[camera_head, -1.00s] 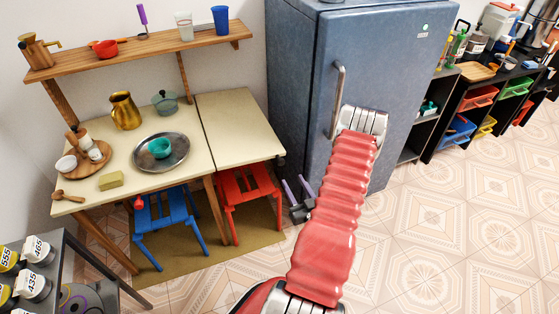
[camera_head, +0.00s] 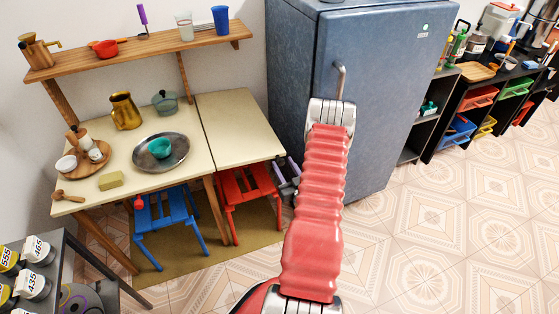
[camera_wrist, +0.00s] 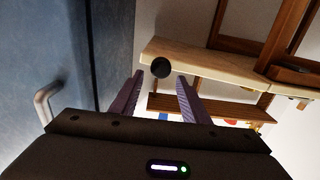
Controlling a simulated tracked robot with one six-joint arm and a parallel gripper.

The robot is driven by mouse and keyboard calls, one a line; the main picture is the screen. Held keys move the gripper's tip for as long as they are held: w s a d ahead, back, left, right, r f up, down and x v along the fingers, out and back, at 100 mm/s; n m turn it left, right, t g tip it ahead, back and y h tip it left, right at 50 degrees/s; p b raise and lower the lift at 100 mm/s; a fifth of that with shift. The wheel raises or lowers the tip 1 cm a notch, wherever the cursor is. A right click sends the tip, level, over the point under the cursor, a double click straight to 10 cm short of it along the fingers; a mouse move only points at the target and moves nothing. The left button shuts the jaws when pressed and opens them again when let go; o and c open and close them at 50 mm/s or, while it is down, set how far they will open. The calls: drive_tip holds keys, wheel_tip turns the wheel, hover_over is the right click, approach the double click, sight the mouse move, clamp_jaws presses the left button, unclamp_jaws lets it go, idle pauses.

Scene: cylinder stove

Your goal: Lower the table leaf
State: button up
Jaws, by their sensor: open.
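The cream table leaf (camera_head: 240,130) is raised level with the main tabletop (camera_head: 118,150), on its right side. In the wrist view the leaf's pale edge (camera_wrist: 205,62) crosses the upper right, with brown wooden framing (camera_wrist: 288,38) beside it. A round black knob (camera_wrist: 161,68) sits at the leaf's near end. My gripper (camera_wrist: 160,80) is open, with its two purple fingers pointing at the knob, which appears between the fingertips. I cannot tell how deep the gap to it is. In the head view my gripper (camera_head: 287,170) is by the leaf's right corner, partly hidden by my arm.
The blue fridge (camera_head: 370,110) stands close to the right of the leaf; its handle (camera_wrist: 45,103) is near my gripper in the wrist view. A red stool (camera_head: 248,190) is under the leaf and a blue stool (camera_head: 168,218) under the tabletop. Tiled floor (camera_head: 430,240) is clear at right.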

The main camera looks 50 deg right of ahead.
sight(279, 160)
drive_tip(key=shift+x, duration=1.95)
drive_tip(key=shift+c, duration=0.3)
clamp_jaws()
drive_tip(key=shift+a, duration=0.25)
drive_tip(key=shift+w+d+f, duration=0.1)
